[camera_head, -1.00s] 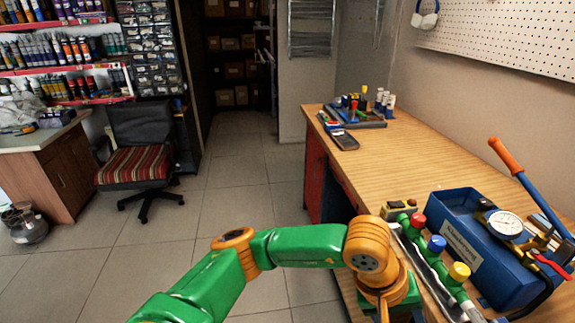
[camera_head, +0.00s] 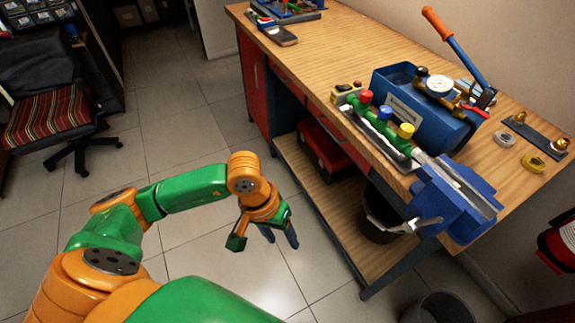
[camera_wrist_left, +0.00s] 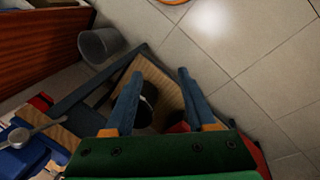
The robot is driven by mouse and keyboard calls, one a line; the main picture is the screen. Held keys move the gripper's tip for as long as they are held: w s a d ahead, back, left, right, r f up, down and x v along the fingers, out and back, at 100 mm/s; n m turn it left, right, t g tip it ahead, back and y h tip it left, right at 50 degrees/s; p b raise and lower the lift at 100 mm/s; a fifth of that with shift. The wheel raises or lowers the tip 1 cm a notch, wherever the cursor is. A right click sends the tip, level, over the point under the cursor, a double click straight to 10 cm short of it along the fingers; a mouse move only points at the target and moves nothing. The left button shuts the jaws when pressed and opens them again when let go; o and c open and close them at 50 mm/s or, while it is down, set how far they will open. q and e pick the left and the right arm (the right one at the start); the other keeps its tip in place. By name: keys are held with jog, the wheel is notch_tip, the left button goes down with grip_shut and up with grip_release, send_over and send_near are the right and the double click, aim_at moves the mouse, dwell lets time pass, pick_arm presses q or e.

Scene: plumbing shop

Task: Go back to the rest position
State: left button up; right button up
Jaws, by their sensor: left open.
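My left gripper (camera_head: 279,238) hangs at the end of the green and orange arm, over the tiled floor in front of the workbench. It also shows in the left wrist view (camera_wrist_left: 159,73), where its two blue fingers are spread apart with nothing between them. It is apart from the bench and holds nothing. My right gripper is not in view.
A black bucket (camera_head: 376,215) stands on the lower shelf.

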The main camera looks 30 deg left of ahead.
pick_arm(q)
jog(key=w+d+r+n+t+h, duration=0.1)
jog(key=w+d+n+h, duration=0.1)
jog(key=d+n+h, duration=0.6)
jog(key=w+d+n+t+h, duration=0.1)
jog(key=w+d+n+h, duration=0.25)
jog(key=n, duration=0.75)
jog(key=w+a+f+n+t+y, duration=0.1)
jog(key=w+f+n+t, duration=0.15)
jog(key=n, duration=0.45)
jog(key=w+a+f+n+t, duration=0.1)
jog(key=w+a+n+t, duration=0.2)
jog(key=n, duration=0.5)
jog(key=s+a+f+n+t+y, duration=0.15)
jog(key=a+f+n+y, duration=0.25)
jog(key=f+n, duration=0.4)
jog(key=s+a+f+n+t+y, duration=0.1)
jog(key=a+f+n+t+y, duration=0.1)
jog(key=a+f+n+y, duration=0.45)
jog(key=s+a+f+n+g+y, duration=0.2)
jog(key=s+f+n+g, duration=0.3)
jog(key=s+f+n, duration=0.7)
jog(key=s+f+n+g, duration=0.2)
jog(key=s+n, duration=0.2)
jog(key=s, duration=0.4)
jog(key=s+f+n+g+y, duration=0.1)
jog(key=s+f+n+g, duration=0.1)
jog(key=s, duration=0.7)
jog(key=shift+n+g, duration=0.7)
jog(key=shift+n, duration=0.15)
